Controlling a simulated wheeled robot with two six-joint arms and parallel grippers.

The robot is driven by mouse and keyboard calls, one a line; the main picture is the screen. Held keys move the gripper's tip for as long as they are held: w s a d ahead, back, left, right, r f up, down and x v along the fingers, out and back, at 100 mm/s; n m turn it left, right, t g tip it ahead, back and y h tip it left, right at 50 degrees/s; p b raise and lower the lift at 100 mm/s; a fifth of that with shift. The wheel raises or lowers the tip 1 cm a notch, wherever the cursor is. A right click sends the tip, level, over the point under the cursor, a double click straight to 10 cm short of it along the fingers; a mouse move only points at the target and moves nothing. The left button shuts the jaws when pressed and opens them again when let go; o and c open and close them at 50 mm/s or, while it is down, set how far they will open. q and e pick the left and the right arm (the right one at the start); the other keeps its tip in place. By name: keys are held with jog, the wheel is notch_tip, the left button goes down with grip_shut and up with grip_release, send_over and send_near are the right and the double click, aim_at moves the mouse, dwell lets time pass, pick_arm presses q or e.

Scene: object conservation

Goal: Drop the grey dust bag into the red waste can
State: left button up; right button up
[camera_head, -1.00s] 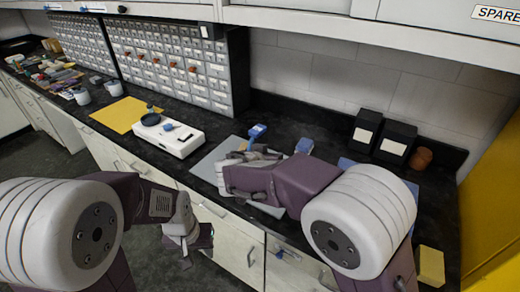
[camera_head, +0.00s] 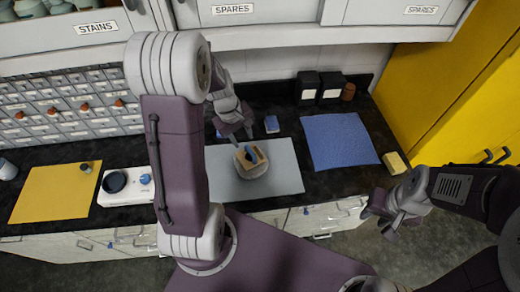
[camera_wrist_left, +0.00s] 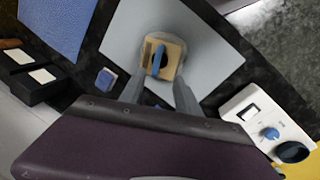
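I cannot make out a grey dust bag or a red waste can in either view. On the grey mat (camera_head: 285,165) sits a round grey object (camera_head: 262,174) with a tan block (camera_head: 261,155) and a blue part (camera_head: 249,152) on it. The same tan block (camera_wrist_left: 173,53) shows ahead of the fingers in the left wrist view. My left gripper (camera_head: 236,136) is above and behind it, pointing down. Its fingers are apart in the left wrist view (camera_wrist_left: 158,88), with nothing visibly held. My right gripper (camera_head: 378,217) hangs empty and open in front of the counter at the right.
A blue mat (camera_head: 338,140) and a yellow block (camera_head: 394,162) lie to the right. A white device (camera_head: 125,190) and yellow mat (camera_head: 55,190) are left. A yellow cabinet (camera_head: 440,85) bounds the right.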

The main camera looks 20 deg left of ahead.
pick_arm(q)
send_over(251, 152)
jog(key=s, duration=0.1)
jog(key=s+a+x, duration=0.1)
jog(key=x, duration=0.7)
jog(key=shift+a+f, duration=0.1)
jog(key=shift+f, duration=0.25)
jog(key=shift+w+f, duration=0.2)
jog(key=shift+f, duration=0.05)
jog(key=shift+s, duration=0.15)
grip_shut()
jog(key=shift+r, duration=0.1)
dwell(0.4)
